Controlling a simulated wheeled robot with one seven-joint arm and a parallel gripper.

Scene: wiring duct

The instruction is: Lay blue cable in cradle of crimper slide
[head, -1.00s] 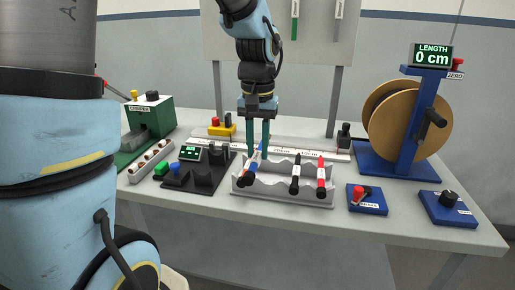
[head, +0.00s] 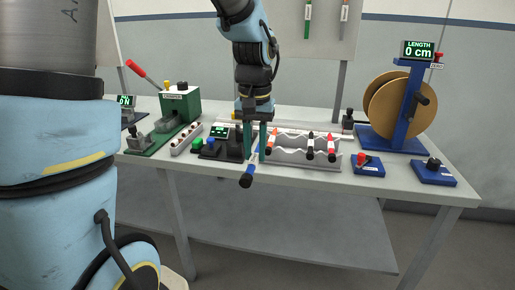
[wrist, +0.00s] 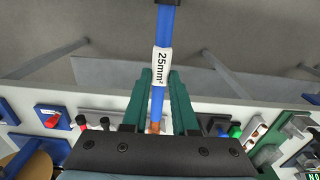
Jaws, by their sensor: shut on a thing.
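My gripper (head: 251,155) is shut on the blue cable (head: 246,180), at the table's front edge between the black stand and the cable rack. The cable tilts, with its black-capped end low and toward me. In the wrist view the blue cable (wrist: 158,100) runs between the green fingers (wrist: 162,80), with a white "25mm²" label and a copper-coloured end near the gripper's palm. The green crimper (head: 181,104) with a raised red lever stands at the left of the table. Its slide (head: 140,142) reaches toward the front edge; the cradle is too small to make out clearly.
The grey cable rack (head: 300,160) holds several red and black cables at right. A black stand (head: 230,150) with a small display and a white strip with holes (head: 186,138) lie between crimper and gripper. The cable reel (head: 398,105) stands far right.

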